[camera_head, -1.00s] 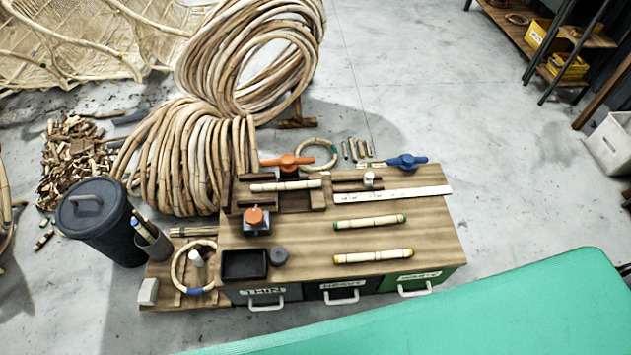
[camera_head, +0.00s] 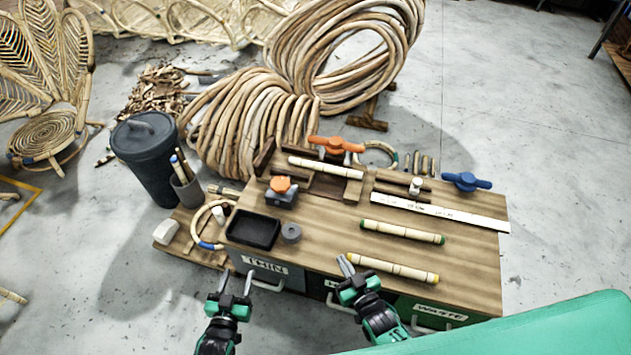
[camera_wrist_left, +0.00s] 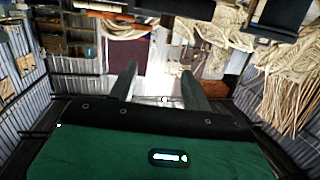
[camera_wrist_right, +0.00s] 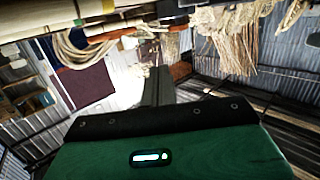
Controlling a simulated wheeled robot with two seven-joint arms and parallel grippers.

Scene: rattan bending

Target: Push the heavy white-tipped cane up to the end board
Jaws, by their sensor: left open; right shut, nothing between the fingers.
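A pale cane (camera_head: 326,167) with whitish ends lies in a dark wooden holder at the back of the bench, beside an orange-handled clamp (camera_head: 335,145). An upright dark board (camera_head: 264,156) stands at the holder's left end; I cannot tell if it is the end board. A green-tipped cane (camera_head: 402,232) and a yellow-tipped cane (camera_head: 393,267) lie on the open right part of the bench. My left gripper (camera_head: 235,277) is open and empty in front of the bench. My right gripper (camera_head: 345,264) is shut and empty by the bench's front edge, left of the yellow-tipped cane.
A black tray (camera_head: 253,231), a grey disc (camera_head: 291,233) and an orange-knobbed block (camera_head: 281,190) occupy the bench's left part. A white ruler (camera_head: 440,211) and a blue-handled clamp (camera_head: 466,181) are at right. Labelled drawers (camera_head: 266,270) line the front. The middle bench top is clear.

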